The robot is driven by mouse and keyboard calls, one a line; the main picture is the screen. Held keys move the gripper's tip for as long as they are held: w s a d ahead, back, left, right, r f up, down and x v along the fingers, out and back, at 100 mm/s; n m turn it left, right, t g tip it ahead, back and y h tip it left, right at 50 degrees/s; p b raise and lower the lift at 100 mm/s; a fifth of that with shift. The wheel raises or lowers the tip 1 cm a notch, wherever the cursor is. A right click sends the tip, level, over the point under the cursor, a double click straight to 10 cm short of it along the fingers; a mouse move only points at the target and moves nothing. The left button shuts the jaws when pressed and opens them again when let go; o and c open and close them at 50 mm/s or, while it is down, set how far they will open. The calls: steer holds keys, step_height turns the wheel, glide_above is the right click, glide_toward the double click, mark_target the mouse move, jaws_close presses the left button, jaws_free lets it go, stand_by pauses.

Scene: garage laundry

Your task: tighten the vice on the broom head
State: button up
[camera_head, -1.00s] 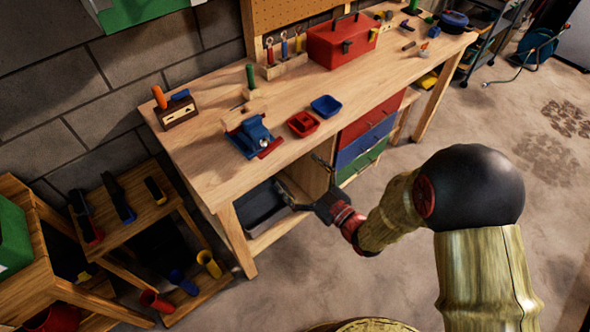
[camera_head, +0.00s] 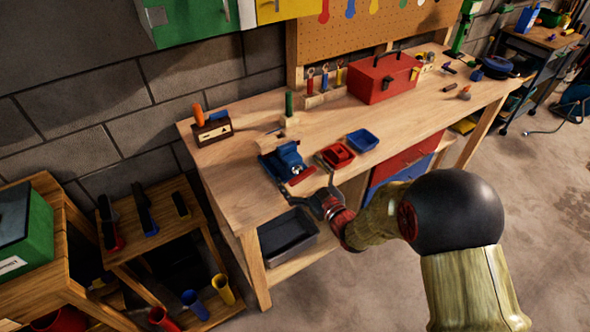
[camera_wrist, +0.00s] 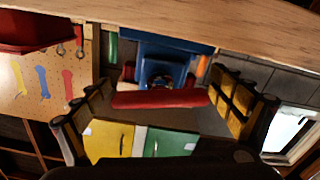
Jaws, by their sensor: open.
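The blue vice (camera_head: 283,160) with a red front part (camera_head: 301,176) is fixed at the front edge of the wooden workbench. In the wrist view the vice (camera_wrist: 150,48) is straight ahead, and its red bar (camera_wrist: 160,98) lies across, between my spread fingers. My gripper (camera_head: 307,186) is open and empty, just in front of the vice at the bench edge. Its padded fingers show on both sides in the wrist view (camera_wrist: 165,108).
A red tray (camera_head: 337,155) and a blue tray (camera_head: 362,140) sit right of the vice. A red toolbox (camera_head: 384,78) stands behind them. A wooden block (camera_head: 212,130) with tools is at the left. A dark bin (camera_head: 286,236) is under the bench. Floor at right is clear.

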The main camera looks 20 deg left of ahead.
steer(key=shift+x, duration=1.05)
steer(key=shift+c, duration=1.2)
steer(key=c, duration=1)
